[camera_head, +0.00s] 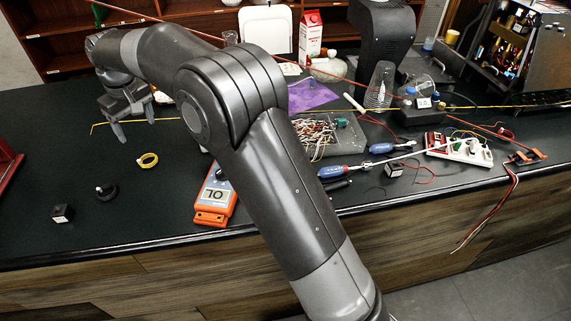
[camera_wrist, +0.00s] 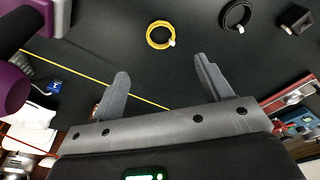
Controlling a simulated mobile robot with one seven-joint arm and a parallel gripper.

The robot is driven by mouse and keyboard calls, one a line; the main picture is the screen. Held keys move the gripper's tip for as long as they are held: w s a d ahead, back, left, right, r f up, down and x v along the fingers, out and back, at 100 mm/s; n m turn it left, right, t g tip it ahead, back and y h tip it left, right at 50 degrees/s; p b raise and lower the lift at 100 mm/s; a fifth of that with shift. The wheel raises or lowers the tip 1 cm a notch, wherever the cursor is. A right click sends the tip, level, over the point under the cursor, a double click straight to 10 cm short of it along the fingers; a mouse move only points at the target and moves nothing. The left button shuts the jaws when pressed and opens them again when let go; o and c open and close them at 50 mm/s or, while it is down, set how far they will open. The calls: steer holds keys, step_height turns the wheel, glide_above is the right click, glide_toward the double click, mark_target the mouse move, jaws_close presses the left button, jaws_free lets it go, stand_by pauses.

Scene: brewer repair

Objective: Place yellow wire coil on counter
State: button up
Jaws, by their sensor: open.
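The yellow wire coil (camera_head: 147,160) lies flat on the black counter (camera_head: 160,205), left of the orange meter. In the wrist view the yellow coil (camera_wrist: 160,36) lies ahead of the fingertips, between them from side to side, and nothing touches it. My gripper (camera_head: 133,132) is open and empty, above the counter and behind the coil. Its two spread fingers also show in the wrist view (camera_wrist: 160,72). The coil is fully in sight in both views.
A black wire coil (camera_head: 106,191) and a small black cube (camera_head: 62,213) lie to the left. An orange multimeter (camera_head: 214,200) is to the right, partly behind my arm. A thin yellow rod (camera_wrist: 100,80) runs below my fingers. The counter around the coil is clear.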

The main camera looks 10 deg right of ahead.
steer(key=s+d+r+m+t, duration=0.1)
steer(key=s+d+r, duration=0.3)
steer(key=d, duration=0.4)
steer(key=s+d+r+m, duration=0.2)
steer(key=s+d+r, duration=0.15)
steer(key=d, duration=0.55)
steer(key=s+d+r+m+t, duration=0.1)
steer(key=s+d+r, duration=0.35)
steer(key=d, duration=0.35)
steer(key=s+d+f+m+t, duration=0.1)
steer(key=s+d+f+m, duration=0.1)
steer(key=s+d, duration=0.5)
steer(key=s+d+f+m+t+h, duration=0.1)
steer(key=s+d+f+m, duration=0.2)
steer(key=s, duration=1)
steer(key=shift+s+d+f, duration=0.2)
steer(key=shift+d+f, duration=1.05)
steer(key=shift+d, duration=1.15)
